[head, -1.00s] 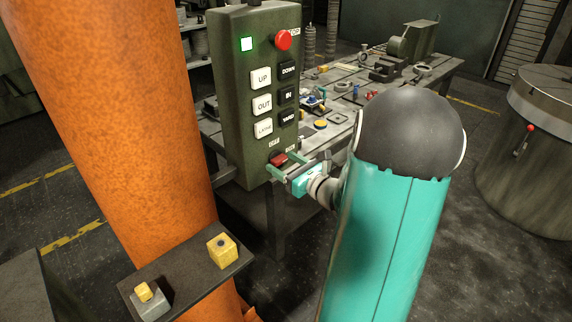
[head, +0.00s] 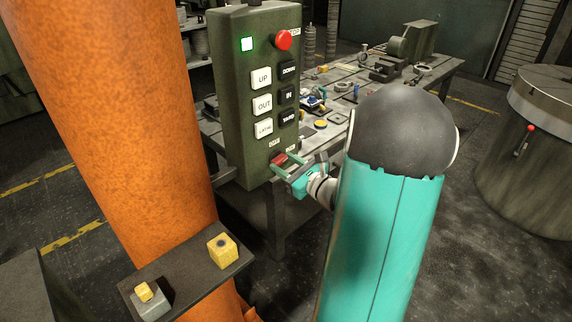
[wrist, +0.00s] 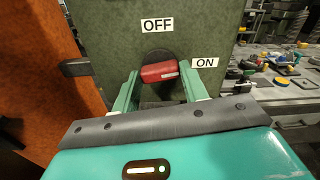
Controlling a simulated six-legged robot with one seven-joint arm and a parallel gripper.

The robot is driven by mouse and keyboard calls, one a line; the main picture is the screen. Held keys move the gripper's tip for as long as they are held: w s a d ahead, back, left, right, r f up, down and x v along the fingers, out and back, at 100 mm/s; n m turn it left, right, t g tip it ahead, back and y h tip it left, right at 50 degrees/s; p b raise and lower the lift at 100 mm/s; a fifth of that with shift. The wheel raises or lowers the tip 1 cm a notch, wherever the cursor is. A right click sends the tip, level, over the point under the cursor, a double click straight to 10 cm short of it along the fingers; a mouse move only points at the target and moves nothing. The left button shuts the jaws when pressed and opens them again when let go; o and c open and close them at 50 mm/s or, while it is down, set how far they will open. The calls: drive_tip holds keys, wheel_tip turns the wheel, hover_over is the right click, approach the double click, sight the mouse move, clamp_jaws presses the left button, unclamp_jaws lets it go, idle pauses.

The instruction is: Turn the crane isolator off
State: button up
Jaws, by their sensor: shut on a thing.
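The crane isolator is a red handle (wrist: 160,71) on a dark round base, low on the front of a green control box (head: 232,100). In the wrist view, the OFF label (wrist: 157,25) is above the handle and the ON label (wrist: 205,62) is to its right. The handle lies nearly level, its white-marked end on the right, towards ON. My gripper (wrist: 160,88) is shut on the handle, with a teal finger at each side. The handle also shows in the head view (head: 278,160), partly hidden by the fingers.
A red mushroom button (head: 283,40), a lit green-white lamp (head: 246,44) and labelled push buttons sit above on the box. An orange column (head: 120,110) stands at left, with a small shelf (head: 190,275) below. A cluttered workbench (head: 335,115) stands behind.

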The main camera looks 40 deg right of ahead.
drive_tip(key=n, duration=1.1)
drive_tip(key=shift+n, duration=0.4)
drive_tip(key=n, duration=0.4)
drive_tip(key=shift+n, duration=0.3)
drive_tip(key=o, duration=1)
drive_tip(key=shift+s, duration=0.1)
drive_tip(key=s, duration=1.3)
drive_tip(key=shift+s+d, duration=0.15)
drive_tip(key=shift+s, duration=0.2)
